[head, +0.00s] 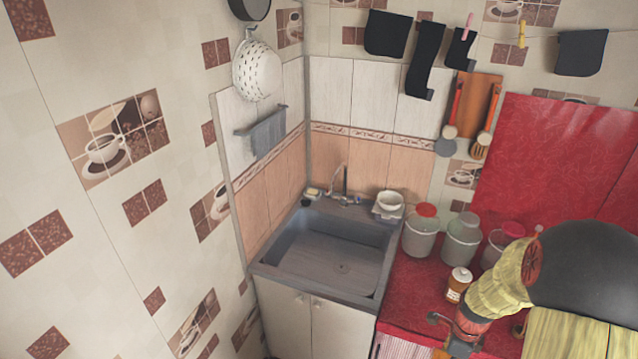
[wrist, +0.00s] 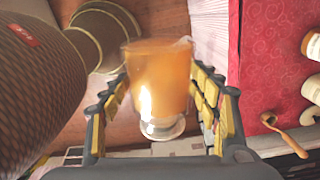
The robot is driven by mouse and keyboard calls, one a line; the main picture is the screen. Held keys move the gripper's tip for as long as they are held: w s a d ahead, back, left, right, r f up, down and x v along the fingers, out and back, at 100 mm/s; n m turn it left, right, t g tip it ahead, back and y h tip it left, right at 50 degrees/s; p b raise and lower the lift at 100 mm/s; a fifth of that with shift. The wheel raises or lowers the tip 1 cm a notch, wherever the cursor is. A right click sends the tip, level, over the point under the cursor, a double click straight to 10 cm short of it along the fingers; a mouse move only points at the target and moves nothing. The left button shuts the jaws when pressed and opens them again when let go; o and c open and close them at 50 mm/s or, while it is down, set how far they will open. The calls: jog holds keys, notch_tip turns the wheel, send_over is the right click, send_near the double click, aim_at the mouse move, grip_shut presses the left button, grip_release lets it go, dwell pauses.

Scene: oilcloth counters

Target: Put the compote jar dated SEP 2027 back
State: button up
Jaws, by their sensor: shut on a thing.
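My gripper (wrist: 165,95) is shut on an orange glass jar (wrist: 160,70) in the wrist view, with the yellow-padded fingers on both sides of it. A pale round end of the jar faces the camera. No date can be read on it. In the head view my gripper (head: 462,335) is at the lower right, by the front edge of the red counter (head: 412,300); the held jar is mostly hidden there. Another amber jar with a white lid and label (head: 459,286) stands on the counter. Its label is too small to read.
A grey sink (head: 335,255) lies to the left. A wooden spoon (wrist: 285,135) and pale-labelled jars (wrist: 313,45) are at the right of the wrist view.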

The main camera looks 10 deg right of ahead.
jog(key=shift+w+n, duration=0.2)
jog(key=shift+n, duration=0.7)
jog(key=n, duration=0.2)
jog(key=w+n, duration=0.1)
jog(key=n, duration=0.1)
jog(key=shift+d+r, duration=0.35)
jog(key=shift+r, duration=0.05)
jog(key=w+n, duration=0.1)
jog(key=n, duration=0.1)
jog(key=w+a+n+b, duration=0.1)
jog(key=w+n, duration=0.1)
jog(key=n, duration=0.1)
jog(key=w+f+n+b, duration=0.1)
jog(key=n, duration=0.1)
jog(key=shift+w+a+n, duration=0.15)
jog(key=shift+a+n, duration=0.1)
jog(key=shift+n, duration=0.05)
jog(key=w+a+f+n+b, duration=0.4)
jog(key=w+a+n, duration=0.2)
jog(key=a, duration=0.5)
jog(key=w+a+f+n+b, duration=0.5)
jog(key=a+n, duration=0.1)
jog(key=a, duration=0.5)
jog(key=shift+w+n, duration=0.3)
jog(key=shift+w, duration=0.1)
